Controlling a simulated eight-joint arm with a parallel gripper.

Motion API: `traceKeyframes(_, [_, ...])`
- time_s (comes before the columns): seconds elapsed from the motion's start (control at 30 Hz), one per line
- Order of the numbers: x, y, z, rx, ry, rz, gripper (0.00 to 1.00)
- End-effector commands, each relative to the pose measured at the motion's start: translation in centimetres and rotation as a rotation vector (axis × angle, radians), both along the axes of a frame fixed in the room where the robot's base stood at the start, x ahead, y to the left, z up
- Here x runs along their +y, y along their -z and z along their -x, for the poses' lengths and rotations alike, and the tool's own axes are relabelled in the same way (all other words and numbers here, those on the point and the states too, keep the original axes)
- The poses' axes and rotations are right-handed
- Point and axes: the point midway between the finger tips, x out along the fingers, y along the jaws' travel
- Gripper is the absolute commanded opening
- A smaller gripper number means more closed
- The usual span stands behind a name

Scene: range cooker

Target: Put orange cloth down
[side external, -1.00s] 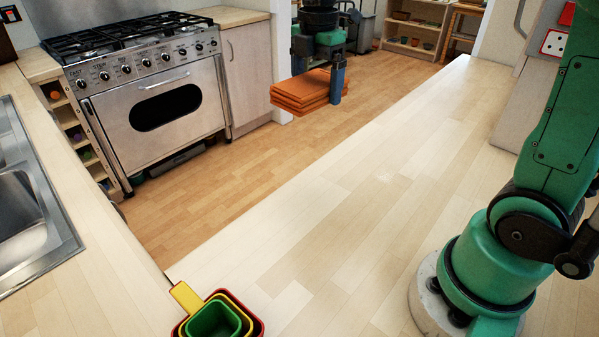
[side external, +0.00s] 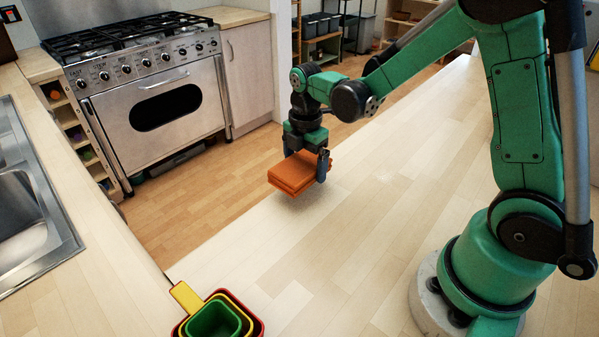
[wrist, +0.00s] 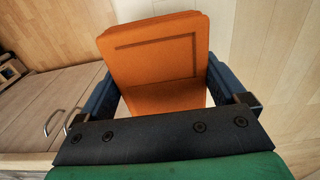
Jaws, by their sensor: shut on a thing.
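The orange cloth (side external: 293,175) is a folded, layered block. My gripper (side external: 306,170) is shut on it and holds it near the left edge of the pale wooden counter (side external: 290,240). A shadow on the counter lies just below the cloth; I cannot tell exactly how large the gap is. In the wrist view the cloth (wrist: 158,62) sits between the two blue fingers of my gripper (wrist: 160,88), its flat top with a stitched rectangle facing the camera.
Nested measuring cups (side external: 215,318) in red, yellow and green stand at the counter's front left. A sink (side external: 25,200) is at the left, and a range cooker (side external: 150,90) stands across the floor. The middle of the counter is clear.

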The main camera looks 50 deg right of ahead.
Motion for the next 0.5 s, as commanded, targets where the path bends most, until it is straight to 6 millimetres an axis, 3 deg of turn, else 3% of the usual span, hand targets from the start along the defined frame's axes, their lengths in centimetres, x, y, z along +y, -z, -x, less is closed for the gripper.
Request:
traceKeyframes(0.23, [0.0,3.0,0.0,0.000,0.000,0.000,0.49])
traceKeyframes(0.5, [0.0,3.4,0.0,0.000,0.000,0.000,0.49])
